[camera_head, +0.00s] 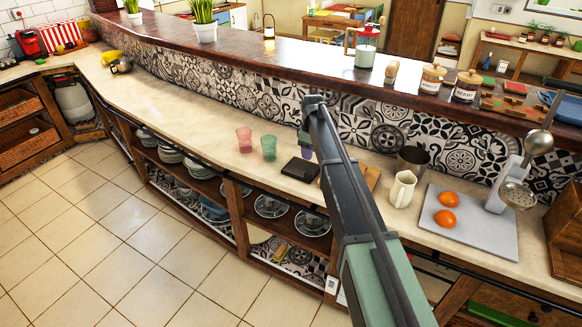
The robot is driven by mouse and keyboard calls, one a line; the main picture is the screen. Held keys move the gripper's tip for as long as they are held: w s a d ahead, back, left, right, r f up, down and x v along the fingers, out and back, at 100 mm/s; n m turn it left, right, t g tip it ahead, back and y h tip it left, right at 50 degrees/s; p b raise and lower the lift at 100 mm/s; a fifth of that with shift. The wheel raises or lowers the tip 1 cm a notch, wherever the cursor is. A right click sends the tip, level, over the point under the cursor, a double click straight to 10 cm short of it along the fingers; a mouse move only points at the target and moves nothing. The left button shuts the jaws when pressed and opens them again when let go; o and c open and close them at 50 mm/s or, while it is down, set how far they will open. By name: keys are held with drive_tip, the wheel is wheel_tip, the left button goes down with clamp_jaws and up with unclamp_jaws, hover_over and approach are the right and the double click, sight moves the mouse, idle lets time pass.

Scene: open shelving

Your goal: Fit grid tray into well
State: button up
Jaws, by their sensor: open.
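My arm reaches up from the bottom right over the counter, and its far end bends down near the tiled wall. My gripper (305,152) is mostly hidden behind the arm; only a small dark and purplish part shows, just above and behind a flat dark square item (300,169) on the counter. I cannot tell whether this item is the grid tray or holds the well. A brown wooden board (371,178) lies partly hidden behind the arm, to the right. No grid pattern or well can be made out. I see nothing held in the gripper.
A pink cup (244,139) and a green cup (268,148) stand left of the dark item. The counter's left stretch is mostly clear.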

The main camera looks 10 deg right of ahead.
drive_tip(key=b, duration=0.6)
hover_over(310, 174)
wheel_tip(310, 174, down, 6)
drive_tip(key=shift+s+a+f, duration=0.1)
drive_tip(key=shift+s+a, duration=0.05)
wheel_tip(310, 174, down, 5)
drive_tip(key=b, duration=0.5)
drive_tip(key=shift+r, duration=0.2)
clamp_jaws()
